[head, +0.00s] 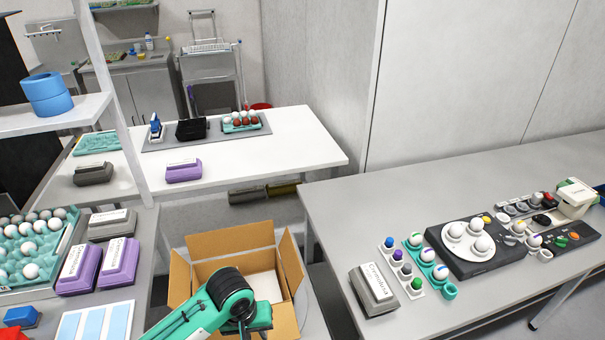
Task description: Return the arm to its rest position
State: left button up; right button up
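My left arm, teal and black, comes in from the bottom edge. My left gripper (258,318) is over the near part of an open cardboard box (223,245) and hides some of its inside. The gripper's fingertips are hidden or cut off at the bottom edge, so I cannot see whether it is open or shut, or whether it holds anything. My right arm and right gripper are not in view.
A grey table (335,205) on the right carries a black device (480,262) with white eggs, small egg cups and a grey carton (373,289). On the left are a teal egg tray (45,285) and purple cartons (118,262). A white table (300,150) stands behind.

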pick_arm(q)
jog(key=s+a+m+t+y, duration=0.1)
jog(key=s+a+m+t, duration=0.1)
jog(key=s+a, duration=0.55)
jog(key=s+a+m+t, duration=0.1)
jog(key=s+a, duration=0.3)
jog(key=s, duration=0.7)
notch_tip(320, 180, down, 31)
jog(key=g, duration=0.1)
jog(key=s+a+f, duration=0.2)
jog(key=s+f, duration=0.7)
jog(key=s+a+f+g, duration=0.1)
jog(key=s+f, duration=0.9)
jog(key=shift+s+a+m+g, duration=0.25)
jog(key=shift+a+m+g, duration=0.05)
jog(key=shift+a, duration=0.1)
jog(key=shift+s, duration=0.1)
